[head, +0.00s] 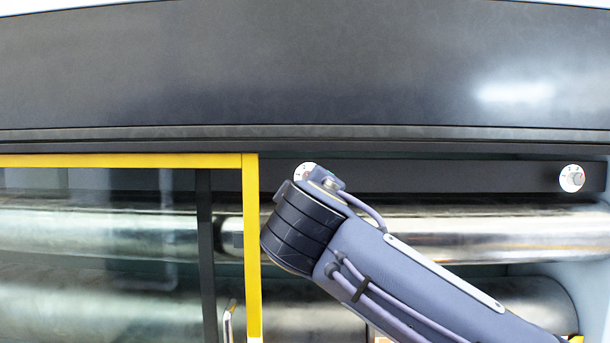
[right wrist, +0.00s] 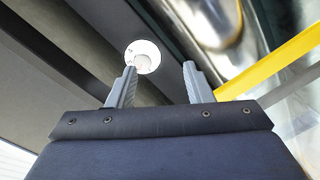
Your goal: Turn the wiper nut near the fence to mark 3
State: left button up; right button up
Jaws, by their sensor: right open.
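The wiper nut near the fence sits on a round white dial (head: 305,170) on the dark bar, just right of the yellow fence (head: 251,240). In the head view my right arm covers much of it. In the right wrist view the dial and its pale nut (right wrist: 142,60) show beyond the fingertips, close to the left finger. My right gripper (right wrist: 159,67) is open and empty, its fingers apart. The nut is not clearly between them. Its pointer and mark numbers are too small to read. My left gripper is not in view.
A second dial with a nut (head: 572,178) sits at the far right of the dark bar (head: 450,176). Shiny rollers (head: 480,228) run below the bar. A large dark cover (head: 300,65) overhangs above. The yellow fence also shows in the right wrist view (right wrist: 275,66).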

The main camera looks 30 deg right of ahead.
jog(key=w+d+r+p, duration=0.2)
jog(key=w+d+p, duration=0.1)
jog(key=w, duration=0.3)
jog(key=shift+w+d+r+t+h, duration=0.15)
jog(key=shift+d+r+t+h, duration=0.15)
jog(key=shift+d, duration=0.15)
jog(key=shift+c, duration=0.5)
jog(key=c, duration=0.9)
jog(key=shift+f+m+b, duration=0.1)
jog(key=shift+m+b, duration=4.75)
jog(key=shift+m, duration=0.15)
